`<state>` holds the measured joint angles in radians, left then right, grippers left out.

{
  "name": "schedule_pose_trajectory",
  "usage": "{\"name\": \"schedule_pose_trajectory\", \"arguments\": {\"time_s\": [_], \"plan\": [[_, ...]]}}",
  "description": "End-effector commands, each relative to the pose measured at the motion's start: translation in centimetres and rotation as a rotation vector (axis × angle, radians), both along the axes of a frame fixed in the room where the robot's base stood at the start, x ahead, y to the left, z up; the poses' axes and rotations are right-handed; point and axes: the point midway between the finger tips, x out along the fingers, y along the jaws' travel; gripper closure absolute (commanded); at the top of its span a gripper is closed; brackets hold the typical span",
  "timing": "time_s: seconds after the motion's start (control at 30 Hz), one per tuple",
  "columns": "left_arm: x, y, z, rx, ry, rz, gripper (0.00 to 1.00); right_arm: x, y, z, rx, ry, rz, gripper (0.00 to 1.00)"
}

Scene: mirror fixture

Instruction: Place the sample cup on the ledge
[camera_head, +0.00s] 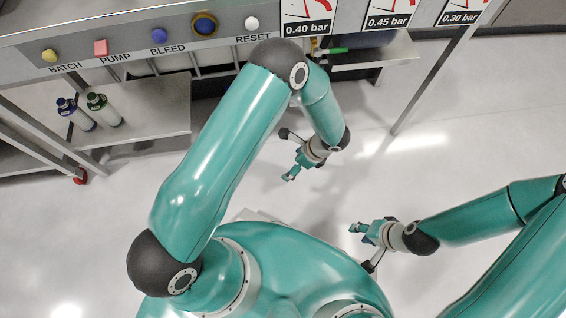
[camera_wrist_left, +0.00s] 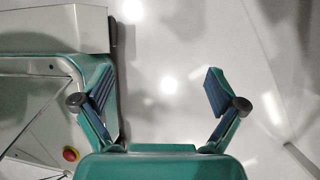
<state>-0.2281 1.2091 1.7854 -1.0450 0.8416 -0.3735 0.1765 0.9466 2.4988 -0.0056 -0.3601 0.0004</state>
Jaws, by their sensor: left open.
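My left gripper (camera_head: 287,155) hangs over the open floor in front of the panel. It is open and empty, and its spread fingers also show in the left wrist view (camera_wrist_left: 160,88). My right gripper (camera_head: 361,248) is at lower right of it, with its fingers apart and nothing visible between them. I cannot make out a sample cup in either view. A pale shelf (camera_head: 398,50) under the gauges may be the ledge, but I cannot tell; my left arm hides part of the area beside it.
A control panel (camera_head: 125,60) with labelled buttons and gauges runs along the top. Two bottles, one blue-capped (camera_head: 76,114) and one green-capped (camera_head: 104,109), stand on a lower shelf (camera_head: 158,110) at left. A slanted metal post (camera_head: 432,82) stands at right. The floor between is clear.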

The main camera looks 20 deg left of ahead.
Motion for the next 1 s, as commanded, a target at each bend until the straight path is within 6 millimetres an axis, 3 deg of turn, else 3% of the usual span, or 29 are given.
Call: {"name": "schedule_pose_trajectory", "arguments": {"time_s": [0.03,0.1,0.2,0.3,0.43,0.6,1.0], "plan": [[-3.7,-0.5,-0.8,-0.120,0.045,0.185,0.04,0.0,0.0,0.0,0.000,0.000,0.000,0.60],[-7.5,-2.3,-1.1,-0.266,0.076,0.463,0.04,0.0,0.0,0.0,0.000,0.000,0.000,0.60],[-10.5,-4.3,-0.3,-0.412,0.070,0.882,0.04,0.0,0.0,0.0,0.000,0.000,0.000,0.60],[-11.5,-4.6,0.6,-0.482,0.013,1.263,0.04,0.0,0.0,0.0,0.000,0.000,0.000,0.60],[-11.6,-3.1,1.5,-0.495,-0.094,1.617,0.04,0.0,0.0,0.0,0.000,0.000,0.000,0.60],[-11.7,-1.4,1.9,-0.477,-0.186,1.818,0.04,0.0,0.0,0.0,0.000,0.000,0.000,0.60],[-11.6,-1.2,2.4,-0.475,-0.197,1.834,0.04,0.0,0.0,0.5,0.000,0.000,0.000,0.60]]}}
